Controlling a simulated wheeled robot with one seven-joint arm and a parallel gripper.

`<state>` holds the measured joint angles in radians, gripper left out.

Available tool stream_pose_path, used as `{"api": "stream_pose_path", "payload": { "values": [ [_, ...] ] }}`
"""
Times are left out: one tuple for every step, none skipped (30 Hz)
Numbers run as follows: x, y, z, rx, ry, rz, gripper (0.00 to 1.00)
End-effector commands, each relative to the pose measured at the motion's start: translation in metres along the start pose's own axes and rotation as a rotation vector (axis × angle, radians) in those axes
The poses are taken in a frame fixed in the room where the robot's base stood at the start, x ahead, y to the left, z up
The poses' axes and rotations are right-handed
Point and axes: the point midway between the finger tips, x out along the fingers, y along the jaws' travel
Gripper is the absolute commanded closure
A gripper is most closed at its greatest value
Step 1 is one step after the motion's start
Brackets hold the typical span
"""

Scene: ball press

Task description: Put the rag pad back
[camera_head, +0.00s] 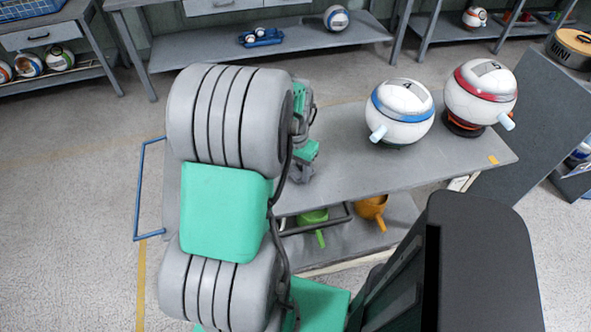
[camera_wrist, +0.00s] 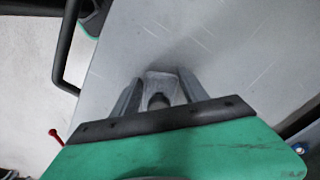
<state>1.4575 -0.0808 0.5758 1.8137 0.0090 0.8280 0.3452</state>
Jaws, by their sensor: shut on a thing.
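In the wrist view my gripper (camera_wrist: 157,88) has its two fingers on either side of a small grey piece (camera_wrist: 159,77), and it is shut on it. The piece looks like the rag pad, but most of it is hidden and its shape is hard to make out. The grey top of the cart (camera_wrist: 230,50) lies beyond the fingers. I cannot tell whether the piece touches it. In the head view my arm covers the left part of the cart top (camera_head: 350,165); the fingers and the pad are not clear there.
A blue-banded ball (camera_head: 402,112) and a red-banded ball (camera_head: 480,92) stand on the cart's right side. A green cup (camera_head: 314,217) and an orange cup (camera_head: 371,208) sit on the lower shelf. A blue handle (camera_head: 139,190) rises at the left. The middle of the top is clear.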

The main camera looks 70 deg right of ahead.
Motion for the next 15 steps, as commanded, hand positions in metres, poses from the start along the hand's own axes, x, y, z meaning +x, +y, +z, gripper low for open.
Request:
{"api": "stream_pose_path", "payload": {
  "values": [
    [0.0, 0.0001, 0.0001, 0.0, 0.0, 0.0, 0.92],
    [0.0005, 0.0001, 0.0002, 0.0, 0.0, 0.0, 0.92],
    [0.002, 0.0002, 0.0003, 0.0, -0.001, 0.0, 0.92],
    [0.0032, 0.0002, 0.0003, 0.0, -0.001, 0.0, 0.92],
    [0.0042, 0.0002, 0.0003, 0.0, -0.001, 0.0, 0.92],
    [0.0032, 0.0002, 0.0002, 0.0, -0.001, 0.0, 0.46],
    [0.003, 0.0002, 0.0002, 0.0, -0.001, 0.0, 0.43],
    [0.003, 0.0002, 0.0002, 0.0, -0.001, 0.0, 0.41],
    [0.0029, 0.0002, 0.0003, 0.0, -0.001, 0.0, 0.38],
    [0.0029, 0.0002, 0.0003, 0.0, -0.001, 0.0, 0.35],
    [0.0029, 0.0002, 0.0003, 0.0, -0.001, 0.0, 0.33],
    [0.0029, 0.0002, 0.0003, 0.0, -0.001, 0.0, 0.3],
    [0.0029, 0.0003, 0.0003, 0.0, -0.001, 0.0, 0.27],
    [0.0028, 0.0003, 0.0003, 0.0, -0.001, 0.0, 0.25],
    [0.0028, 0.0003, 0.0003, 0.0, -0.001, 0.0, 0.25]
  ]
}}
